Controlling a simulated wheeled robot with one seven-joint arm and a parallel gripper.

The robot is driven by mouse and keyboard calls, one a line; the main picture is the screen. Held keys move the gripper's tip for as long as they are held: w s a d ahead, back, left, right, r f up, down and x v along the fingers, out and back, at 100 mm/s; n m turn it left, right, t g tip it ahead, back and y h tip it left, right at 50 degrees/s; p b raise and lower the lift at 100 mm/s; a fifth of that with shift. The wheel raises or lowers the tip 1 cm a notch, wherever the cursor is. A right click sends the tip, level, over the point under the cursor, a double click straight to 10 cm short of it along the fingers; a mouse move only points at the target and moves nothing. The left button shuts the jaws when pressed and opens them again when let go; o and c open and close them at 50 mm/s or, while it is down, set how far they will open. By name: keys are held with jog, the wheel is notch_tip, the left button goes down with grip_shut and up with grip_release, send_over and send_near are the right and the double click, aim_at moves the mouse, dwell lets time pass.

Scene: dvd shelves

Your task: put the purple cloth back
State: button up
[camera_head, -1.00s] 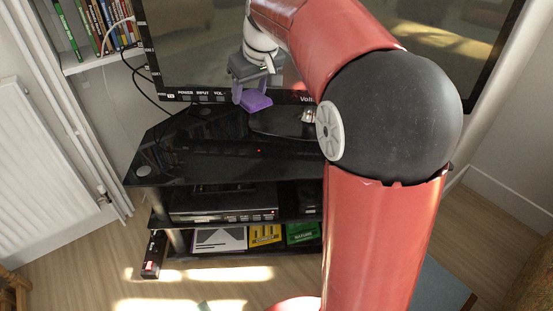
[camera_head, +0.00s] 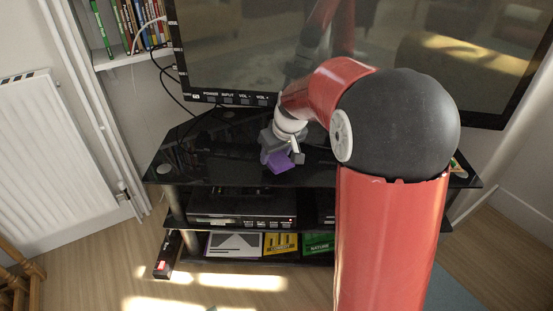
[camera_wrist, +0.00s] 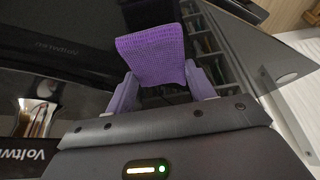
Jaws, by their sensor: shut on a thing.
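The purple cloth (camera_head: 281,161) is in my gripper (camera_head: 280,155), just above the black glass top of the TV stand (camera_head: 215,150). In the wrist view the cloth (camera_wrist: 152,56) is a folded, textured piece between the two fingers of my gripper (camera_wrist: 160,88), which are shut on it. The cloth hangs clear of the fingertips. I cannot tell whether its lower edge touches the glass.
The large TV (camera_head: 240,45) stands at the back of the stand. A set-top box (camera_head: 240,208) is on the shelf below, with several cases (camera_head: 280,243) lower down. A radiator (camera_head: 60,145) is at the left. The stand's left top is mostly clear.

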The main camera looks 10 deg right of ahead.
jog(key=shift+f, duration=0.95)
jog(key=shift+f, duration=0.1)
jog(key=shift+f+b, duration=0.15)
jog(key=shift+b, duration=0.15)
jog(key=o, duration=0.9)
